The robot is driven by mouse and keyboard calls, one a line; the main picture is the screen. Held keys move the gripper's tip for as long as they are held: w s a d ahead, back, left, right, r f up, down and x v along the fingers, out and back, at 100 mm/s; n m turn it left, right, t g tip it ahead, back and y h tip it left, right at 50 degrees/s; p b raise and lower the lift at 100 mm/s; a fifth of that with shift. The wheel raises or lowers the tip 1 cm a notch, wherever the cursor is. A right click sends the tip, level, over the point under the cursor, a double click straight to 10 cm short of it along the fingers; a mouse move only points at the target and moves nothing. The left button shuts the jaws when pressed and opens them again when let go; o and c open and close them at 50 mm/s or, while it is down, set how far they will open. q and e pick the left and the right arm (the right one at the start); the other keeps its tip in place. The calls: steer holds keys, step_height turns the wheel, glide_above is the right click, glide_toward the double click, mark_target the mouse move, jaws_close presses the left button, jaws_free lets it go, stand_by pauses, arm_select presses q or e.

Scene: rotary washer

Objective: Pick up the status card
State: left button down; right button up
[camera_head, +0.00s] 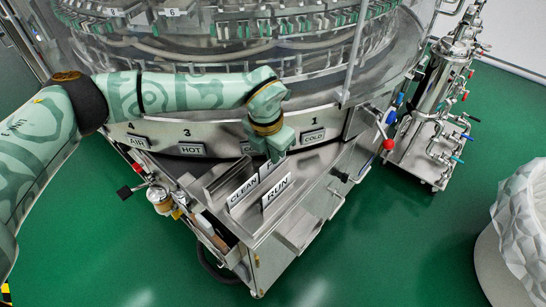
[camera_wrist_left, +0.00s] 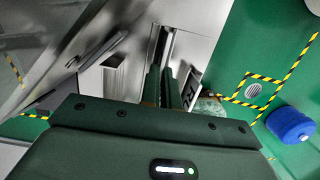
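Three white status cards with black lettering stand in a metal holder at the washer's front corner in the head view. One reads CLEAN (camera_head: 242,192), one reads RUN (camera_head: 277,191), and a third card (camera_head: 265,171) behind them is mostly covered by my left gripper. My left gripper (camera_head: 276,154) points down at this third card. In the left wrist view, its two dark green fingers (camera_wrist_left: 162,88) are close together over the holder. A white card with dark letters (camera_wrist_left: 191,87) shows just right of them. Whether the fingers grip a card is unclear. My right gripper is out of view.
A red-knobbed lever (camera_head: 388,144) and a piped steel unit (camera_head: 432,115) stand to the right. A white lined bin (camera_head: 522,235) is at far right. Green floor is clear in front.

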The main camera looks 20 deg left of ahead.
arm_select(q)
step_height(320, 180, up, 3)
steer(key=shift+r+p, duration=0.1)
steer(key=shift+p, duration=0.65)
steer(key=s+d+r+p, duration=0.4)
steer(key=s+r+p, duration=0.55)
steer(key=s, duration=0.35)
step_height(320, 180, up, 7)
steer(key=p, duration=0.4)
steer(key=shift+s+d+p, duration=0.15)
steer(key=shift+d+p, duration=0.1)
steer(key=shift+p, duration=0.05)
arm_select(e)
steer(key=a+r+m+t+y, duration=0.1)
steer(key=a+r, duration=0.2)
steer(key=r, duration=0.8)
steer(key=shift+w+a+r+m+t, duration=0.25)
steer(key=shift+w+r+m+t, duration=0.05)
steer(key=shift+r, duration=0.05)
